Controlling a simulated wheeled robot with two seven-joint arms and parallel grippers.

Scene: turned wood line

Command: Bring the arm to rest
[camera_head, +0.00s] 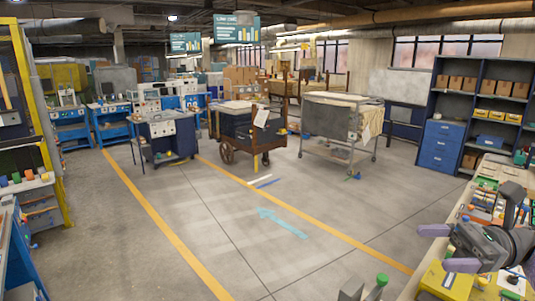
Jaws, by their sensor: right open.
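My right gripper (447,248) is at the lower right, over the cluttered bench (408,290). Its two purple fingers are apart with nothing seen between them. The dark grey arm behind it runs off the right edge. A yellow box (445,283) lies on the bench just below the fingers, and I cannot tell whether they touch it. My left gripper is not in view.
Small coloured parts (485,205) crowd the bench behind the gripper. A green-topped piece (382,279) stands at the bottom edge. A blue shelf unit (480,110) stands at the back right. The grey floor (235,225) in the middle is clear.

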